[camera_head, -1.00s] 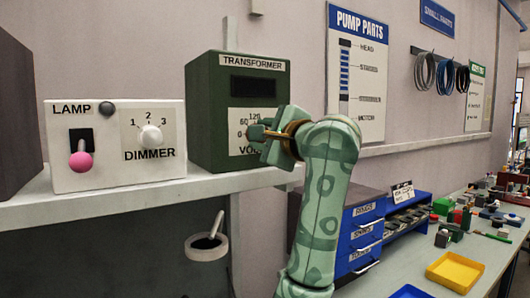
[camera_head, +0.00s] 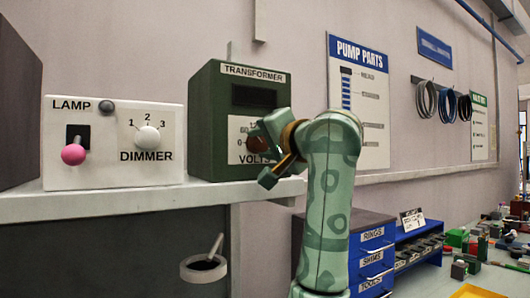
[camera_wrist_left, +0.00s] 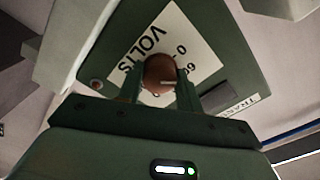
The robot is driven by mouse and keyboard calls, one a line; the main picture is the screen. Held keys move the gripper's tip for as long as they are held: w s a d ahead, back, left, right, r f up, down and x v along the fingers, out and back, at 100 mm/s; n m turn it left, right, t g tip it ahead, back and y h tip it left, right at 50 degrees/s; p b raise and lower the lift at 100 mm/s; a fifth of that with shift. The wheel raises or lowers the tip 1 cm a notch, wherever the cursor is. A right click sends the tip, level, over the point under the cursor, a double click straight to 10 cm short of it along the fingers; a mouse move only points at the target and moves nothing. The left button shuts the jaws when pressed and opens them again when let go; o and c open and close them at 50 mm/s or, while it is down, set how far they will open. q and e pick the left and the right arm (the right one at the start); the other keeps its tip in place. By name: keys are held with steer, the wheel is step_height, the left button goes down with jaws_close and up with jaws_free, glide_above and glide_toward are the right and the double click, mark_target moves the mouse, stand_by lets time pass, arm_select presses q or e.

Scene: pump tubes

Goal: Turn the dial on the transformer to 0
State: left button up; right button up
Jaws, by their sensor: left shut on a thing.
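The green transformer (camera_head: 215,130) stands on the shelf, with a dark window and a white VOLTS plate on its front. Its round brown dial (camera_head: 257,145) is partly hidden by my left gripper in the head view. My left gripper (camera_head: 264,146) is at the plate, shut on the dial. In the left wrist view the dial (camera_wrist_left: 160,72) sits between the two fingers (camera_wrist_left: 160,88). A small pale mark shows low on the dial. The 0 and part of the 60 show on the plate (camera_wrist_left: 172,38) beside it; other numbers are hidden. My right gripper is not in view.
A white lamp box (camera_head: 110,170) with a pink-tipped lever and a DIMMER knob stands left of the transformer on the pale shelf (camera_head: 120,203). A cup-like holder (camera_head: 203,267) hangs below. Blue drawers (camera_head: 372,262) and a cluttered bench lie to the right.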

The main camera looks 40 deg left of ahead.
arm_select(q)
steer(key=n+b, duration=0.1)
steer(key=n, duration=0.3)
steer(key=shift+f+n+b, duration=0.15)
steer(key=shift+n+b, duration=0.15)
steer(key=shift+b, duration=0.05)
steer(key=n+b, duration=0.1)
steer(key=n, duration=0.3)
steer(key=shift+w+n, duration=0.1)
steer(key=shift+n, duration=0.3)
steer(key=o, duration=1)
steer(key=v, duration=1.6)
steer(key=shift+d, duration=0.15)
